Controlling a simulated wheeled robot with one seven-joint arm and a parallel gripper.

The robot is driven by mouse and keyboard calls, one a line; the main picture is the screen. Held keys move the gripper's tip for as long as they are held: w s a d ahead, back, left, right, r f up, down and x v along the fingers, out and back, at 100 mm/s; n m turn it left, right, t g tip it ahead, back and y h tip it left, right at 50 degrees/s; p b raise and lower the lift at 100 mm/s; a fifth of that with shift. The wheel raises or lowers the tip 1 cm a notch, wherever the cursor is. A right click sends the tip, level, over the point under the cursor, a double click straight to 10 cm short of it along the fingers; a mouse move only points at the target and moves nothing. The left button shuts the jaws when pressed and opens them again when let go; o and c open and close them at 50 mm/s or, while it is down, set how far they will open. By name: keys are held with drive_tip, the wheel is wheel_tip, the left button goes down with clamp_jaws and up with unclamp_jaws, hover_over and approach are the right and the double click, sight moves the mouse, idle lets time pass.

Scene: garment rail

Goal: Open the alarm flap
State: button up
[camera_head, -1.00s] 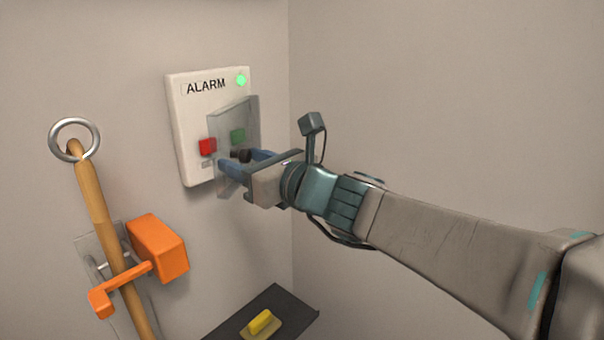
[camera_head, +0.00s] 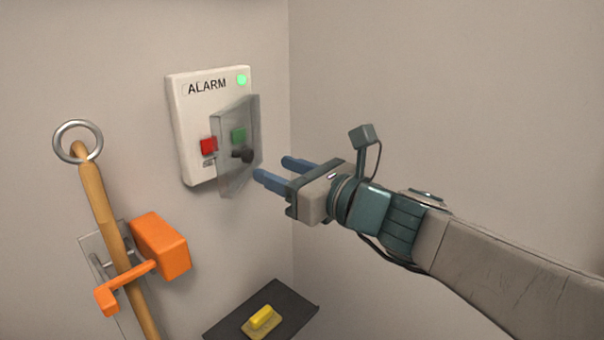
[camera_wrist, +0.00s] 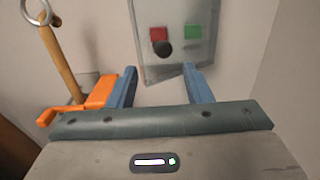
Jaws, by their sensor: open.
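The white alarm panel (camera_head: 183,110) hangs on the wall, with a lit green lamp, a red button (camera_head: 208,146) and a green button (camera_head: 238,135). Its clear flap (camera_head: 236,170) is swung partly out from the panel and bears a dark round knob (camera_head: 243,155). The wrist view shows the flap (camera_wrist: 182,68) and the knob (camera_wrist: 163,48) ahead of the fingers. My gripper (camera_head: 272,171) is open and empty, to the right of the flap. Its blue fingers appear apart from the knob.
A wooden pole (camera_head: 98,200) with a metal ring (camera_head: 78,142) stands at the left, beside an orange block and lever (camera_head: 160,247). A dark shelf (camera_head: 290,303) with a yellow-handled item (camera_head: 262,318) lies below. The wall at the right is bare.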

drive_tip(key=v, duration=0.3)
drive_tip(key=shift+w+d+p, duration=0.15)
drive_tip(key=shift+d+p, duration=0.15)
drive_tip(key=shift+p, duration=0.05)
drive_tip(key=shift+f, duration=0.1)
